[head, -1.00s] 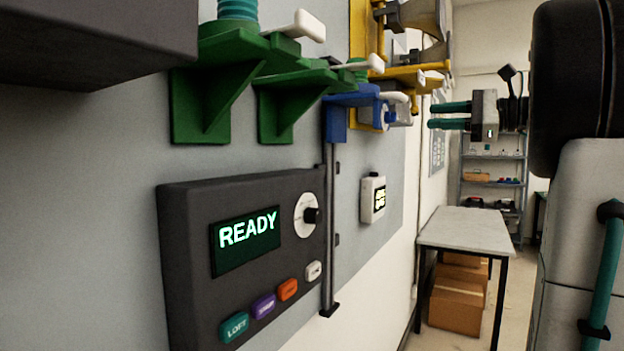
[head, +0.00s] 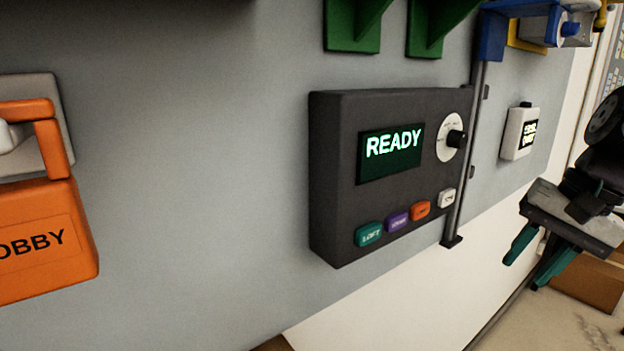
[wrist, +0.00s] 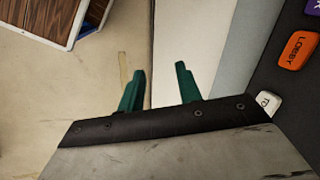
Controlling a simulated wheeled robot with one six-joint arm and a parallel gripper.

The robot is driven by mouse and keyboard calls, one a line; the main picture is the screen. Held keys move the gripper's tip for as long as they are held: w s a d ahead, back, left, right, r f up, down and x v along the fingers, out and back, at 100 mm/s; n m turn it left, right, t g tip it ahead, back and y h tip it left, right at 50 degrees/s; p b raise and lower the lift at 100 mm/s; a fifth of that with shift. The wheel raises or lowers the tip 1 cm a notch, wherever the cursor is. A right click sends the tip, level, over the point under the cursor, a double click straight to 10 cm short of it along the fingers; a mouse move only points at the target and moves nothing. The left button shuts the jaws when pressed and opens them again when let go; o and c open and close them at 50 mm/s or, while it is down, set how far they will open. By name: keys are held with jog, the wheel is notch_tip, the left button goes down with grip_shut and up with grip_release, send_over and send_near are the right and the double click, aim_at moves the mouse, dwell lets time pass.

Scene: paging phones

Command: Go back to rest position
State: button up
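My gripper (head: 540,258) is at the right edge of the head view, its teal fingers pointing down and to the left. In the wrist view, the two teal fingers (wrist: 160,90) are spread apart with nothing between them. My gripper is to the right of the dark paging panel (head: 335,170) and apart from it. The panel's screen (head: 391,152) reads READY. Below the screen is a row of teal, purple, orange and white buttons. The orange button (wrist: 298,50), marked LOBBY, shows at the wrist view's right edge.
An orange LOBBY phone (head: 45,240) hangs at the left. Green brackets (head: 352,25) and a blue bracket (head: 492,35) stick out from the wall above. A small white box (head: 519,130) is mounted right of the panel. A cardboard box (head: 590,283) stands low behind my gripper.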

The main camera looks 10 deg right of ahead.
jog(key=s+a+f+n+h, duration=0.3)
jog(key=s+a+f+n, duration=0.2)
jog(key=s+a+n, duration=0.2)
jog(key=a+n, duration=0.1)
jog(key=a, duration=0.1)
jog(key=shift+s+a+n+g, duration=0.3)
jog(key=shift+a+g, duration=0.05)
jog(key=shift+g, duration=0.05)
jog(key=shift+f, duration=0.1)
